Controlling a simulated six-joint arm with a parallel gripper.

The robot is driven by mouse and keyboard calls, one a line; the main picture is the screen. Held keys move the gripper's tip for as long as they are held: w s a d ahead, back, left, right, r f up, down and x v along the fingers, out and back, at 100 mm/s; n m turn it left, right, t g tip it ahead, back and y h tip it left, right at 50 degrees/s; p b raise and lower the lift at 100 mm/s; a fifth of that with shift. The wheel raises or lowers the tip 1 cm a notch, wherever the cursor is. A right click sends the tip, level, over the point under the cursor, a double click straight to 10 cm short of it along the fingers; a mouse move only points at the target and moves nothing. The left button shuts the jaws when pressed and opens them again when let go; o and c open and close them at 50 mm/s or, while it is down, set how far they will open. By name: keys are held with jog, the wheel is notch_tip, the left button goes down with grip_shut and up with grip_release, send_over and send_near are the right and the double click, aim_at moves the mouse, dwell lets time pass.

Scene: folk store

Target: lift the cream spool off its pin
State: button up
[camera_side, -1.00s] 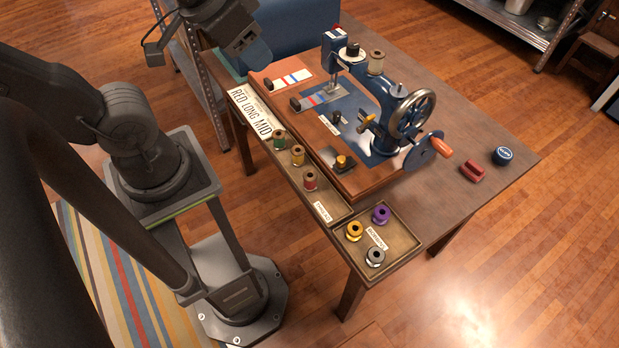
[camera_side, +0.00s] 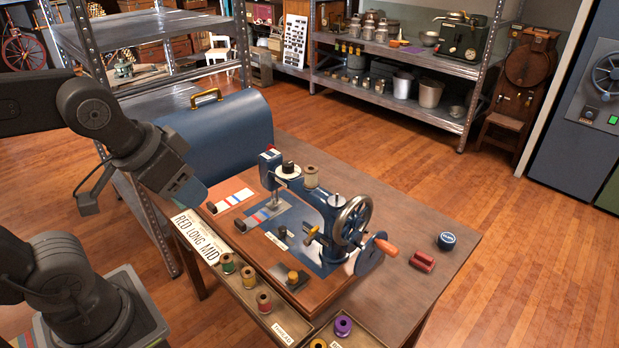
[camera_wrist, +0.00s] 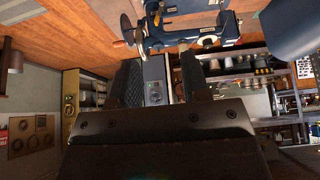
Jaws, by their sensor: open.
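The cream spool (camera_side: 311,176) stands upright on its pin on top of the blue sewing machine (camera_side: 335,212) in the side view. My gripper is left of the machine, beside the blue case, well apart from the spool; its fingers are not clear there. In the wrist view my gripper (camera_wrist: 158,57) shows two dark fingers spread apart with nothing between them. The machine (camera_wrist: 190,34) appears upside down at the top of that view, beyond the fingertips.
A rounded blue case (camera_side: 222,137) stands at the table's back left. Green, orange and red spools sit in a front tray, with a purple spool (camera_side: 343,325) to their right. The handwheel (camera_side: 353,220) rises beside the spool.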

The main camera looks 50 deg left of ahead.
jog(key=shift+o, duration=1.3)
jog(key=shift+w+r, duration=0.2)
jog(key=shift+w, duration=0.05)
jog(key=shift+o, duration=0.2)
jog(key=w+r+g, duration=0.1)
jog(key=w+r, duration=0.2)
jog(key=w, duration=0.3)
jog(key=shift+w+a, duration=0.15)
jog(key=shift+a, duration=0.15)
jog(key=g, duration=0.5)
send_over(311, 165)
jog(key=d, duration=0.1)
notch_tip(311, 165, down, 6)
jog(key=f, duration=0.1)
jog(key=shift+s+f, duration=0.15)
jog(key=shift+f, duration=1.4)
jog(key=shift+s+f, duration=0.2)
jog(key=shift+f, duration=1.35)
jog(key=shift+s+f, duration=0.15)
jog(key=shift+f, duration=1.4)
